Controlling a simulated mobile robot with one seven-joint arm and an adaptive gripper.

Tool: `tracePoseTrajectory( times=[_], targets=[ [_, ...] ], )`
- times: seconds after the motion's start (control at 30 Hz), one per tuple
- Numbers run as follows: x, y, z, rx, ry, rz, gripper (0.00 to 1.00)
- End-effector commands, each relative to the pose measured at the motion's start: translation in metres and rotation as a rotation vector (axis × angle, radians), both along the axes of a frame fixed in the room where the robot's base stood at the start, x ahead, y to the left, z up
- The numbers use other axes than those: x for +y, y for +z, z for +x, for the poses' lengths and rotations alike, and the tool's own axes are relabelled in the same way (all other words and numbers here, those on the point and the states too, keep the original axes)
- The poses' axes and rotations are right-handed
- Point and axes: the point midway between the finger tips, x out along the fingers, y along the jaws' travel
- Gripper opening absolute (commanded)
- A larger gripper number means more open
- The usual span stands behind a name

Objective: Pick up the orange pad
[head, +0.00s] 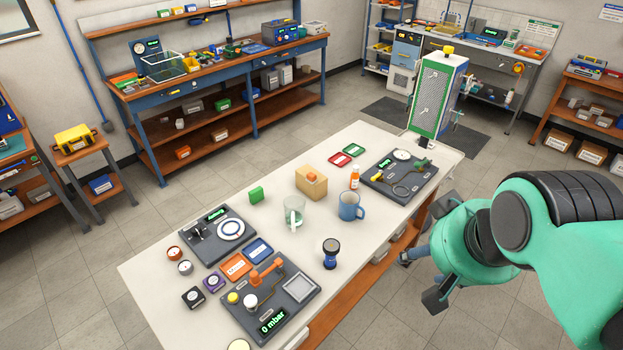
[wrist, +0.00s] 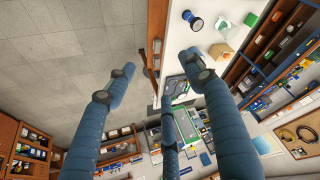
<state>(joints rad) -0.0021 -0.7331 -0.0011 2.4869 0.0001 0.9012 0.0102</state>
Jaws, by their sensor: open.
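The orange pad (head: 236,266) lies flat on the white table, on the near left part. It sits beside a blue pad (head: 258,250), between a dark panel with a white ring and a dark panel with an orange lever. My gripper (head: 422,278) is off the right edge of the table, far from the orange pad. In the wrist view my gripper (wrist: 158,68) has its blue fingers spread apart with nothing between them. I cannot make out the orange pad in the wrist view.
The white table (head: 300,262) also bears a blue-black cylinder (head: 331,253), a glass mug (head: 295,213), a blue mug (head: 350,206), an orange bottle (head: 354,178) and a wooden block (head: 311,182). Red (head: 339,159) and green (head: 354,149) pads lie farther back.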

Motion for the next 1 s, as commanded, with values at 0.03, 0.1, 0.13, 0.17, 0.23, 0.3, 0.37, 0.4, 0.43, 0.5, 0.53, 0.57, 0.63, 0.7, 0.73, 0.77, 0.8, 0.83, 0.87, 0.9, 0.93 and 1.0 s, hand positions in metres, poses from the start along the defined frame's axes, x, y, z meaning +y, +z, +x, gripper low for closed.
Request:
tracePoseTrajectory(
  times=[0.03, 0.1, 0.13, 0.17, 0.23, 0.3, 0.37, 0.4, 0.43, 0.5, 0.53, 0.57, 0.63, 0.7, 0.73, 0.77, 0.8, 0.83, 0.87, 0.9, 0.93, 1.0],
  targets=[
    [0.0, 0.004, 0.004, 0.005, -0.003, 0.003, 0.53],
    [0.001, 0.01, 0.011, 0.011, -0.01, 0.007, 0.53],
    [0.002, 0.013, 0.015, 0.014, -0.014, 0.01, 0.53],
    [0.002, 0.016, 0.02, 0.017, -0.019, 0.014, 0.53],
    [0.004, 0.024, 0.031, 0.027, -0.03, 0.021, 0.53],
    [0.005, 0.032, 0.044, 0.037, -0.044, 0.03, 0.53],
    [0.007, 0.04, 0.056, 0.046, -0.056, 0.037, 0.53],
    [0.008, 0.044, 0.064, 0.053, -0.066, 0.042, 0.53],
    [0.009, 0.048, 0.071, 0.057, -0.072, 0.046, 0.53],
    [0.011, 0.055, 0.086, 0.068, -0.087, 0.055, 0.53],
    [0.012, 0.058, 0.092, 0.073, -0.094, 0.058, 0.53],
    [0.013, 0.061, 0.099, 0.078, -0.1, 0.062, 0.53],
    [0.015, 0.067, 0.114, 0.089, -0.115, 0.07, 0.53],
    [0.018, 0.072, 0.13, 0.1, -0.13, 0.078, 0.53],
    [0.019, 0.075, 0.136, 0.104, -0.137, 0.081, 0.53],
    [0.02, 0.077, 0.143, 0.109, -0.143, 0.084, 0.53],
    [0.022, 0.079, 0.152, 0.115, -0.153, 0.089, 0.53],
    [0.023, 0.081, 0.159, 0.119, -0.16, 0.092, 0.53],
    [0.024, 0.082, 0.166, 0.124, -0.166, 0.095, 0.53],
    [0.026, 0.085, 0.175, 0.13, -0.176, 0.099, 0.53],
    [0.027, 0.085, 0.182, 0.135, -0.182, 0.102, 0.53],
    [0.03, 0.088, 0.198, 0.146, -0.199, 0.109, 0.53]
  ],
)
